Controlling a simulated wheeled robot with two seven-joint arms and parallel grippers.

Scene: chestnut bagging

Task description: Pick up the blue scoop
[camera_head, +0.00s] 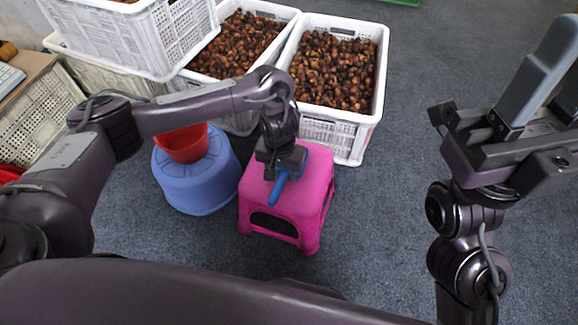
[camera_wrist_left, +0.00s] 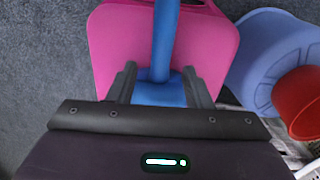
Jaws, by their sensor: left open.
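The blue scoop (camera_head: 278,187) lies on top of the pink stool (camera_head: 310,190), its handle toward the stool's near edge. In the left wrist view the scoop's blue handle (camera_wrist_left: 166,40) runs up the picture, with a wider blue part (camera_wrist_left: 160,94) between my fingers. My left gripper (camera_head: 283,165) is over the stool; its fingers (camera_wrist_left: 162,86) are open, one on each side of the scoop. Part of the scoop is hidden by the gripper. My right gripper (camera_head: 550,80) is raised at the right, away from the stool, and its fingertips are partly cut off by the frame.
An upturned blue basin (camera_head: 195,185) with a red bucket (camera_head: 183,146) on it stands left of the stool. White crates of chestnuts (camera_head: 378,95) stand behind. More white crates are stacked at the left. The grey floor right of the stool is clear.

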